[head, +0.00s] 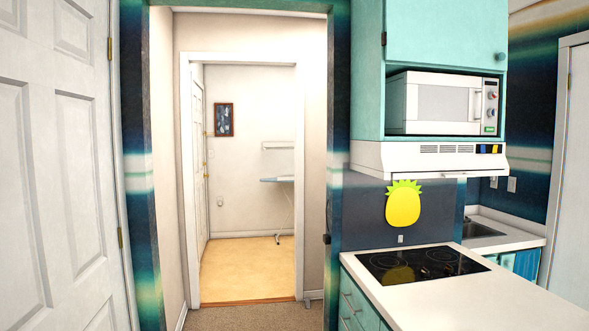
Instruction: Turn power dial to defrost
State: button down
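A white microwave (443,103) sits in an open niche of the turquoise cabinet, at the upper right. Its door is shut. My gripper is not in view.
Below the microwave are a white range hood (430,160) and a black cooktop (421,264) in a white counter (480,302). The counter juts toward me. A yellow pineapple board (403,205) hangs on the wall. A doorway (245,180) opens ahead; a white door (60,170) stands left.

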aim_at(492, 94)
jog(key=z, duration=1.3)
